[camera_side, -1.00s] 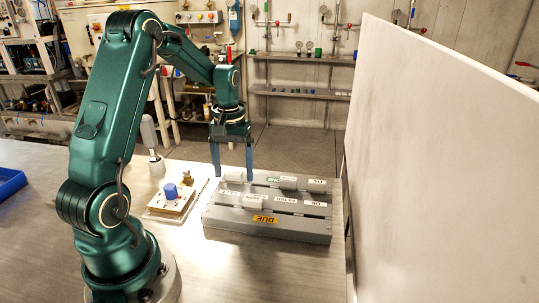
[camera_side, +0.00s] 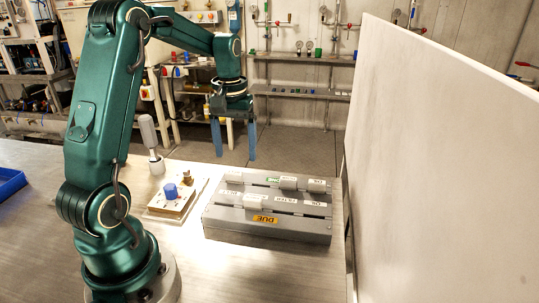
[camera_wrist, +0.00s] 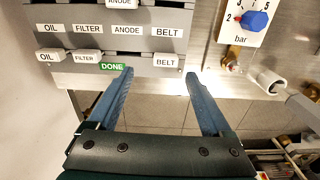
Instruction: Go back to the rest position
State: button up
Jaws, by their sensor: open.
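My gripper (camera_side: 235,140) is open and empty, with its two blue fingers pointing down. In the side view it hangs in the air above and behind the grey box with labelled slots. In the wrist view the spread fingers (camera_wrist: 160,88) show nothing between them but floor and the table edge. The grey labelled box (camera_side: 270,232) sits on the table with a yellow "DUE" label on its front. In the wrist view the box (camera_wrist: 60,15) shows white OIL, FILTER, ANODE and BELT tags and a green DONE label.
Left of the box is a small plate with a blue knob (camera_side: 170,191), marked "bar" in the wrist view. A grey-handled tool (camera_side: 149,132) stands behind it. A white panel (camera_side: 440,160) rises at the right. A blue tray (camera_side: 8,183) lies at far left.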

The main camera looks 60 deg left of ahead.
jog(key=s+d+r+m+t, duration=0.35)
jog(key=d+r, duration=0.45)
jog(key=d, duration=0.3)
jog(key=s+d+f+m+t, duration=0.2)
jog(key=s+d+m, duration=0.3)
jog(key=s, duration=0.3)
jog(key=shift+d+f, duration=0.25)
jog(key=shift+d, duration=0.6)
